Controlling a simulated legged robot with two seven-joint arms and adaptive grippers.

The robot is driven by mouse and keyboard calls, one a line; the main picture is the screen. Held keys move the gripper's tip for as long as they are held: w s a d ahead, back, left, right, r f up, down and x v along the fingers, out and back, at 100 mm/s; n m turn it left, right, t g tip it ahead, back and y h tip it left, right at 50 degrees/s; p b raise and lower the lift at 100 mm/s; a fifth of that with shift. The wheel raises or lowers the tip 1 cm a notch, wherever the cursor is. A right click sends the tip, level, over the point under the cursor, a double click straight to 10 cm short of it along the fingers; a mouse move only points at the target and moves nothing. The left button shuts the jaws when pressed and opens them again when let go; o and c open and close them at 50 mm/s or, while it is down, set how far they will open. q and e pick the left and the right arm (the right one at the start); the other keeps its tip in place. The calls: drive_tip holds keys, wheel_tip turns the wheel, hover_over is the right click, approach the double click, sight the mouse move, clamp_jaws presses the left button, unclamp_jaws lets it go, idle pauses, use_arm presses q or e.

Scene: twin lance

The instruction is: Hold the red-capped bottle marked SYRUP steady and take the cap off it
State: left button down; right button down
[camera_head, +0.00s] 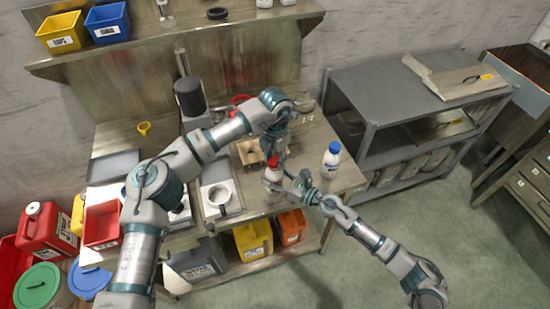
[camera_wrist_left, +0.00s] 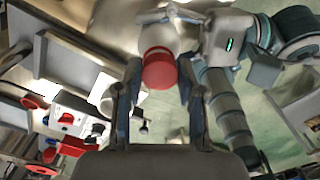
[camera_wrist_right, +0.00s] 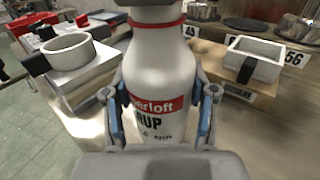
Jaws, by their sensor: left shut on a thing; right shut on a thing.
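The SYRUP bottle (camera_head: 272,175) is white and stands near the table's front edge; its label with a red band shows in the right wrist view (camera_wrist_right: 158,108). My right gripper (camera_head: 284,180) is shut on the bottle's body from the front right, with a finger on either side of the label. The red cap (camera_wrist_left: 160,70) sits at the bottle's top, between the fingers of my left gripper (camera_wrist_left: 160,84), which is shut on it from above. In the head view the left gripper (camera_head: 273,152) partly hides the cap. I cannot tell whether the cap has loosened.
A white bottle with a blue cap (camera_head: 332,160) stands to the right on the table. A white cup (camera_head: 219,196) on a scale-like stand is to the left, and a wooden block (camera_head: 248,152) is close behind the grippers. A grey shelf unit (camera_head: 420,85) stands right.

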sight(275, 161)
use_arm(q)
drive_tip(key=shift+r, duration=1)
drive_tip(key=shift+r, duration=2)
use_arm(e)
drive_tip(key=shift+c, duration=1.3)
unclamp_jaws()
